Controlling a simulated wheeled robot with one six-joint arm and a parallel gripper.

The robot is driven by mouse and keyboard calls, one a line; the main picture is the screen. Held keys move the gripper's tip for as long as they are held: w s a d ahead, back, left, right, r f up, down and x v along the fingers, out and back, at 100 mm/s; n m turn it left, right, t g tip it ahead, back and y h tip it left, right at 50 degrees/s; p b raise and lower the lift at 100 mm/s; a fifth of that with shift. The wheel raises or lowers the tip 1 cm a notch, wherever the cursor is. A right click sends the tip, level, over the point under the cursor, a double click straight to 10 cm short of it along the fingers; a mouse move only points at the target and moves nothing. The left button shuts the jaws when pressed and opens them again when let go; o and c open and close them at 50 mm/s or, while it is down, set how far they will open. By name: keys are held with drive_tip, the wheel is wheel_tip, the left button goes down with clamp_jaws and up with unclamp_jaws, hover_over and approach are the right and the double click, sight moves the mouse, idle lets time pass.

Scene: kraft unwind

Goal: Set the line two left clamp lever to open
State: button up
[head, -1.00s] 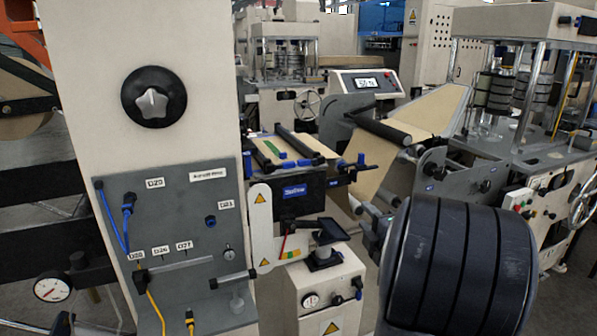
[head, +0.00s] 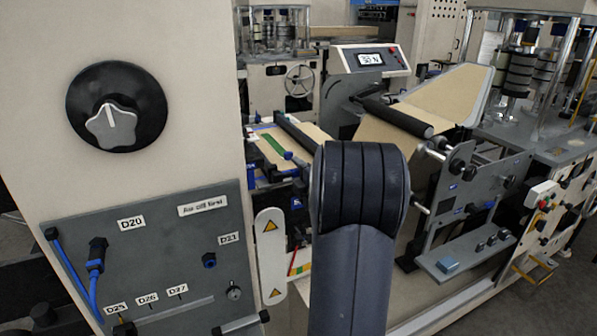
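No lever marked as the line two left clamp lever can be made out in the head view. A small table (head: 264,141) with tan sheet, a green strip, dark bars and blue end pieces stands at the centre, beyond the grey panel. Levers on it are too small to tell, and its lower right part is hidden behind my arm. My arm's dark ribbed joint and grey link rise from the bottom centre in front of it. My gripper is not in view.
A cream cabinet with a star-shaped knob (head: 111,125) and a grey panel (head: 165,235) with blue and yellow cables stands close at left. A tan web runs over a dark roller (head: 399,116) at right. A display console (head: 368,59) stands behind. Floor shows at far right.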

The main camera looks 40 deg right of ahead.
drive_tip(key=shift+c, duration=0.3)
clamp_jaws()
